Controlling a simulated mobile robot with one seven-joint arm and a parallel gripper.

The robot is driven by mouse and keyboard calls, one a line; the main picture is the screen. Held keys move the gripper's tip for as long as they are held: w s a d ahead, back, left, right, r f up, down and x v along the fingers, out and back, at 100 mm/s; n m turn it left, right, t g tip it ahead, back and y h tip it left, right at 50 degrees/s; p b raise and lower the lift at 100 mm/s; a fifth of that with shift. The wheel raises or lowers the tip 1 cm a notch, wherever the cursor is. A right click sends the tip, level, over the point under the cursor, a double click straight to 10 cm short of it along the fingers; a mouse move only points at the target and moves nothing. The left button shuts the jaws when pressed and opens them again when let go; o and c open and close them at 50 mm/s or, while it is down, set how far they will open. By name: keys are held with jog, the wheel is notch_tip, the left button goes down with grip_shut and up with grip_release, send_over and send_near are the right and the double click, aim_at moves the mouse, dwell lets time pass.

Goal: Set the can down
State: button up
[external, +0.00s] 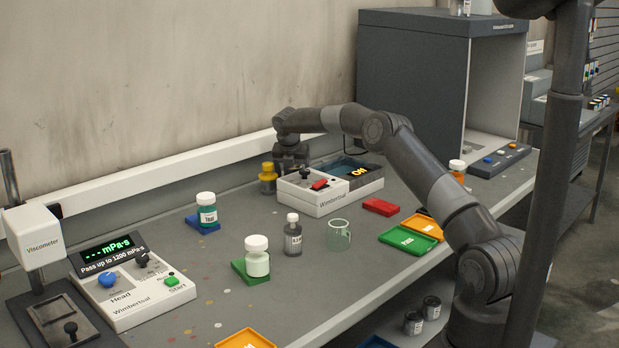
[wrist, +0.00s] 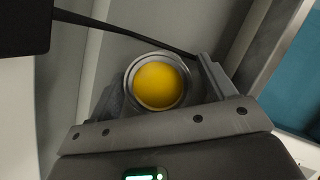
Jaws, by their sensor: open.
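A small can (external: 268,184) with a yellow top stands upright on the bench near the back wall, just left of the white Wimbertsal unit with a lit display. In the wrist view the can (wrist: 157,85) shows from above as a round metal rim around bright yellow. My gripper (external: 288,166) is low beside the can at the back of the bench; its fingertips are partly hidden in the external view. In the wrist view my gripper (wrist: 160,88) is open, with one finger on each side of the can. Whether either finger touches it I cannot tell.
The white unit (external: 318,198) with a red switch is close on the right. A dark cable crosses near the can in the wrist view. A viscometer (external: 120,285) stands at left.

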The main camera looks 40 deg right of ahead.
jog(key=s+a+r+m, duration=0.2)
jog(key=s+a+r, duration=0.2)
jog(key=r, duration=0.3)
jog(key=s+a+r+m, duration=0.1)
jog(key=s+a+r, duration=0.3)
jog(key=r, duration=0.3)
jog(key=s+a+r+m, duration=0.2)
jog(key=s+a+r, duration=0.2)
jog(key=r, duration=0.4)
jog(key=s+a+r+m+t, duration=0.1)
jog(key=s+a+r+m, duration=0.2)
jog(key=s, duration=0.4)
jog(key=s+a+r+m, duration=0.2)
jog(key=s+r+m, duration=0.1)
jog(key=s, duration=0.4)
jog(key=s+a+f+m+y, duration=0.1)
jog(key=s+m, duration=0.3)
jog(key=s, duration=0.6)
jog(key=s+a+f+m+t+y, duration=0.1)
jog(key=s+f+m, duration=0.3)
jog(key=s, duration=0.6)
jog(key=s+a+f+m+t+y, duration=0.1)
jog(key=s+m, duration=0.4)
jog(key=s, duration=0.6)
jog(key=shift+a+f+m+y, duration=0.4)
jog(key=shift+a+f, duration=0.4)
jog(key=shift+f, duration=0.4)
